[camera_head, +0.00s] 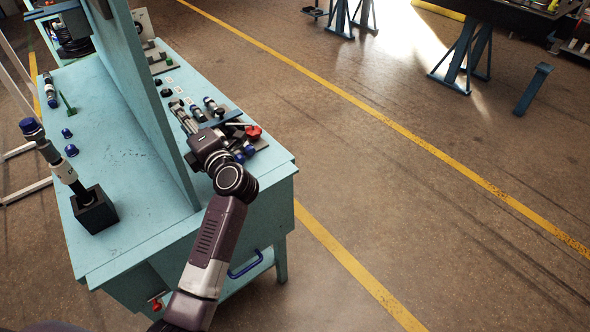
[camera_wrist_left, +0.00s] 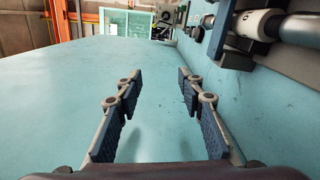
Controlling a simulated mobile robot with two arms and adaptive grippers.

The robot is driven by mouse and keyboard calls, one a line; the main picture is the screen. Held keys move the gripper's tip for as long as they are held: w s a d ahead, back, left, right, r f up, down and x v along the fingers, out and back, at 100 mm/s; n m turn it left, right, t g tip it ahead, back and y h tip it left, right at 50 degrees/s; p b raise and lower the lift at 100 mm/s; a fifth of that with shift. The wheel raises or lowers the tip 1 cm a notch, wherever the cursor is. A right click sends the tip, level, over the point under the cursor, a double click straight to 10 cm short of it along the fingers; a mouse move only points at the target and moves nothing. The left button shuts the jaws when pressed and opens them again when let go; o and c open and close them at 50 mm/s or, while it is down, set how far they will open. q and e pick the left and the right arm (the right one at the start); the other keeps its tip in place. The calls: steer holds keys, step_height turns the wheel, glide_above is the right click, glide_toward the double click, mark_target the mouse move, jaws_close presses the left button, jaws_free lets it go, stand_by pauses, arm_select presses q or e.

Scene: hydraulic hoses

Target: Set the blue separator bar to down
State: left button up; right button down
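A flat blue bar (camera_head: 220,118), apparently the separator bar, lies across the row of hydraulic fittings on the right side of the bench. It looks roughly level; its exact setting is hard to tell. In the left wrist view, a dark blue piece (camera_wrist_left: 218,34), probably the same bar, shows at the upper right beside metal fittings. My left gripper (camera_head: 184,116) is between the upright panel and the fittings, close to the bar's left end. In the left wrist view its fingers (camera_wrist_left: 158,78) are spread with nothing between them. My right gripper is not in view.
The tall teal panel (camera_head: 143,90) divides the teal bench (camera_head: 125,225) close beside my left gripper. A red knob (camera_head: 254,132) and blue caps stand by the fittings. A black block (camera_head: 95,210) holds a hose fitting at left.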

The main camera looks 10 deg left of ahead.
arm_select(q)
steer(key=s+d+r+m+t+h, duration=0.2)
steer(key=d+r+m+t+h, duration=0.25)
steer(key=d+m, duration=0.3)
steer(key=s+d+r+m+t+h, duration=0.2)
steer(key=d+r+m+t+h, duration=0.3)
steer(key=d, duration=0.4)
steer(key=s+d+f+m+g+h, duration=0.1)
steer(key=s+d+f+m+h, duration=0.1)
steer(key=d+f+m+h, duration=0.2)
steer(key=s+d+f+m+g+h+b, duration=0.1)
steer(key=s+d+f+m+g+h, duration=0.1)
steer(key=d+m+h, duration=0.5)
step_height(320, 180, down, 2)
steer(key=s+d+m, duration=0.1)
steer(key=d+m, duration=0.1)
steer(key=m, duration=0.2)
steer(key=shift+s+d+f, duration=0.15)
steer(key=shift+f, duration=0.05)
